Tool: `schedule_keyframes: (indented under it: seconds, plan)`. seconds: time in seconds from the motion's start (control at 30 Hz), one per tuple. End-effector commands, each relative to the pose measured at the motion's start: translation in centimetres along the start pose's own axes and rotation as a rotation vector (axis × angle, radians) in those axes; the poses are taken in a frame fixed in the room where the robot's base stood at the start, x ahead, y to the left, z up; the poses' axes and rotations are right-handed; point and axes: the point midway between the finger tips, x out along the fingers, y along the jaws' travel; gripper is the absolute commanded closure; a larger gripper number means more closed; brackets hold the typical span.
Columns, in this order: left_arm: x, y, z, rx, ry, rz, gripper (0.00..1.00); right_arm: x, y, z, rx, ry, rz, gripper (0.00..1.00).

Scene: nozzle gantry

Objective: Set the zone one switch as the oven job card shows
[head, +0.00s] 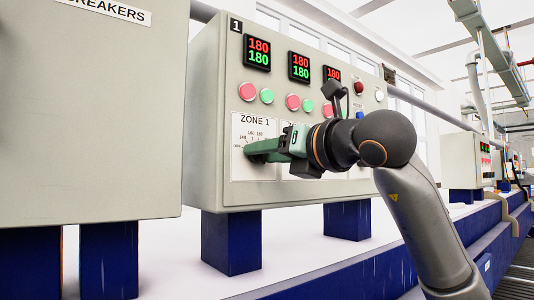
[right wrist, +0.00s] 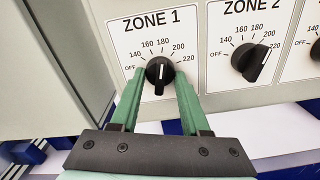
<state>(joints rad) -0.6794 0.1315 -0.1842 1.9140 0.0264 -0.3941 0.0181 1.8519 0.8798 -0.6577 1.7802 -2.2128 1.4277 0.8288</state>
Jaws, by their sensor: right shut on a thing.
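The zone one switch is a black rotary knob (right wrist: 160,72) on the white ZONE 1 plate (right wrist: 128,30), whose scale runs from OFF through 140 to 220. Its white mark points up, about at 180. My right gripper (head: 258,148) has its green fingers on either side of this knob, shut on it; the fingers also show in the right wrist view (right wrist: 160,78). I do not see the oven job card in either view. My left gripper is not in view.
The zone two knob (right wrist: 250,62) is close on the right, its mark toward 220. Above zone one are a display (head: 257,52) reading 180 over 180, a red button (head: 247,92) and a green button (head: 267,96). A breaker cabinet (head: 85,120) stands on the left.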

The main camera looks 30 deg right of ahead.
Motion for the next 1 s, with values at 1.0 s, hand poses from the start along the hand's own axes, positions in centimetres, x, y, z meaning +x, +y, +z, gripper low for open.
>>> schedule_keyframes:
  seconds: [1.0]
  plan:
    - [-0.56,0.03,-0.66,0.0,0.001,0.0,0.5,-0.01,-0.04,0.14,-0.25,0.0,0.0,1.0]
